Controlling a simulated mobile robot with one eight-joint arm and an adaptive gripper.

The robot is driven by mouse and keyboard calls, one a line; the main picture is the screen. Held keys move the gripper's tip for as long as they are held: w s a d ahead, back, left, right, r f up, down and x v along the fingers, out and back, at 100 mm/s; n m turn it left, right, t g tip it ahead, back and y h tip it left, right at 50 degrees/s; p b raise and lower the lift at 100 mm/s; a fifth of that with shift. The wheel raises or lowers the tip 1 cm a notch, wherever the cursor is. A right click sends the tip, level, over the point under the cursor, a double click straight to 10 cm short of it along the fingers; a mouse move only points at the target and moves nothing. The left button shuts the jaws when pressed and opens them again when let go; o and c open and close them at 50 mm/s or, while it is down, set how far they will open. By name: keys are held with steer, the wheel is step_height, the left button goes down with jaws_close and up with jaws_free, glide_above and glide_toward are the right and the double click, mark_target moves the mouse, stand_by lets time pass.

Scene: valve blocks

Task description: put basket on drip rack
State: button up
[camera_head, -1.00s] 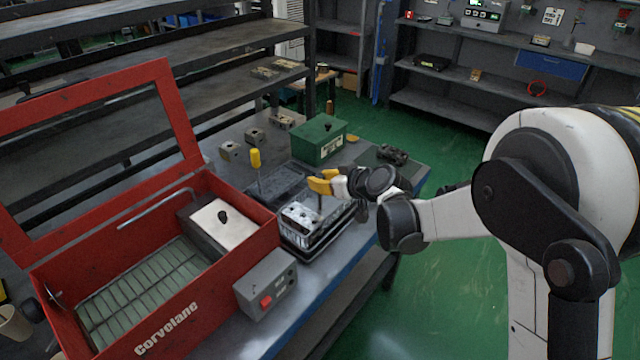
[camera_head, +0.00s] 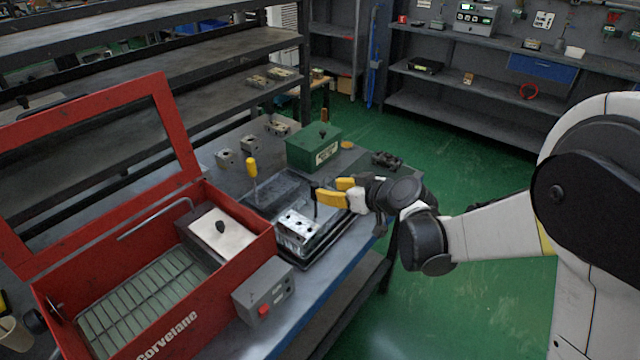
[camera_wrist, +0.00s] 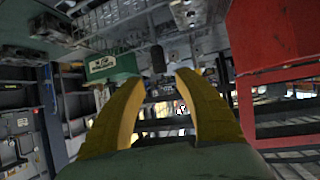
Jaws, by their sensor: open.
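My gripper (camera_head: 328,190) is open, its yellow fingers apart and nothing clamped between them. It is just right of a dark upright handle (camera_head: 316,206), which appears to belong to the basket. The basket seems to hold a pale metal block with holes (camera_head: 297,230); its own rim is hard to make out. The block and handle stand over a low dark rack or tray (camera_head: 323,247), apparently the drip rack, at the table's front edge. In the wrist view, my open fingers (camera_wrist: 160,80) show with a dark knob (camera_wrist: 158,58) beyond and between the tips.
A red washer (camera_head: 215,275) stands open at the left, with a grate inside and a grey control box (camera_head: 264,290) on its front. A dark tray (camera_head: 272,188) with a yellow-handled tool (camera_head: 252,170) lies behind the block. A green box (camera_head: 314,148) stands farther back.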

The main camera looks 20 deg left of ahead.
steer(key=s+d+r+m+h, duration=0.35)
steer(key=s+d, duration=0.25)
steer(key=d, duration=0.3)
steer(key=s+d+r+m+h, duration=0.2)
steer(key=s+d+r, duration=0.35)
steer(key=d, duration=0.45)
steer(key=s+d+m+h, duration=0.4)
steer(key=s+d+m, duration=0.1)
steer(key=s+d, duration=0.9)
steer(key=shift+s+d+f+h+p, duration=0.35)
steer(key=shift+d+f+p, duration=0.05)
steer(key=shift+d+f, duration=0.1)
